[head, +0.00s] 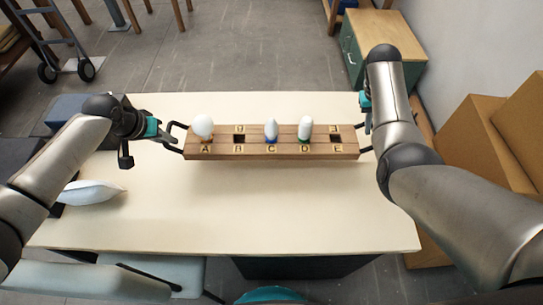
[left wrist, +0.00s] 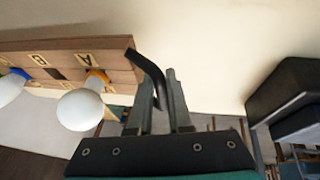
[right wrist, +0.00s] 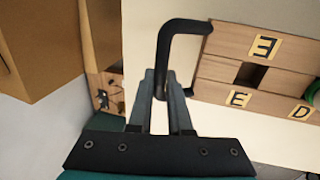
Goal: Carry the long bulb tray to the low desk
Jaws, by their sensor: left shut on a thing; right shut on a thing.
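The long wooden bulb tray (head: 340,148) is held level between my two grippers above a pale table (head: 270,205). It has slots lettered A to E. The slots at B and E look empty. My left gripper (head: 165,135) is shut on the tray's black left handle (left wrist: 150,72). My right gripper (head: 364,125) is shut on the black right handle (right wrist: 163,60). The gap under the tray is hard to judge.
A white cushion-like thing (head: 90,192) lies at the table's left. Cardboard boxes (head: 475,140) stand at the right by the wall. A green cabinet with a wooden top (head: 385,30) stands behind right. A wheeled trolley (head: 62,65) is at the back left. Open grey floor (head: 230,60) lies beyond the table.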

